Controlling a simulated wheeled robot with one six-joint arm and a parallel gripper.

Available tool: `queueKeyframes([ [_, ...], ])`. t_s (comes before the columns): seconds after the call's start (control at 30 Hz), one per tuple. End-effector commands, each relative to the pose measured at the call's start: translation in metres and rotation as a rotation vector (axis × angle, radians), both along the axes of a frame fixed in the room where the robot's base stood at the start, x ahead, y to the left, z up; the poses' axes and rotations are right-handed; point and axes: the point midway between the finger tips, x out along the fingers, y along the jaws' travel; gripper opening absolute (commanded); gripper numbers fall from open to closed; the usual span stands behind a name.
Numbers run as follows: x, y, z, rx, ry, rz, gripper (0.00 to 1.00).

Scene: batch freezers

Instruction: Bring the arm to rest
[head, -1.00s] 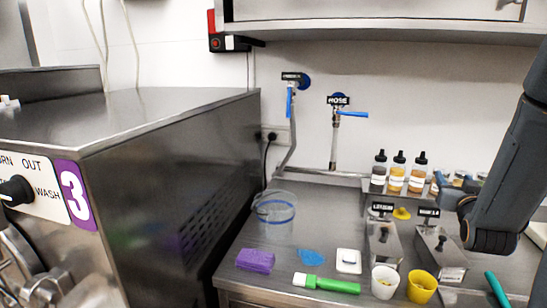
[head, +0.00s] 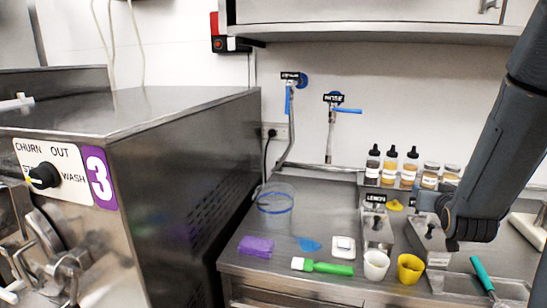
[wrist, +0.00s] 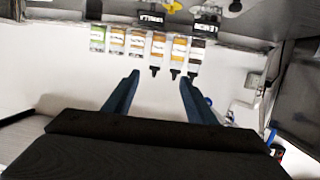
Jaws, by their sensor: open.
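My arm (head: 500,140) hangs in at the right of the head view, over the right part of the steel counter. The gripper's jaws are not clear in the head view. In the wrist view my gripper (wrist: 153,95) shows two dark blue fingers, spread apart with nothing between them. Beyond the fingers is the white wall, with a row of labelled bottles (wrist: 137,42) appearing upside down.
Machine 3 (head: 180,150) stands at left with its knob (head: 45,176). A shelf (head: 380,30) overhangs.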

Motion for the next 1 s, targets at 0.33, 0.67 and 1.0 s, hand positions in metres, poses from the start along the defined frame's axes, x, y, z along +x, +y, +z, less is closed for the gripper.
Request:
queueKeyframes([
  [0.33,-0.039,0.106,-0.05,0.098,0.388,0.107,0.51],
  [0.67,-0.152,0.214,-0.089,0.168,0.867,0.235,0.51],
  [1.0,-0.216,0.249,-0.127,0.188,1.115,0.286,0.51],
])
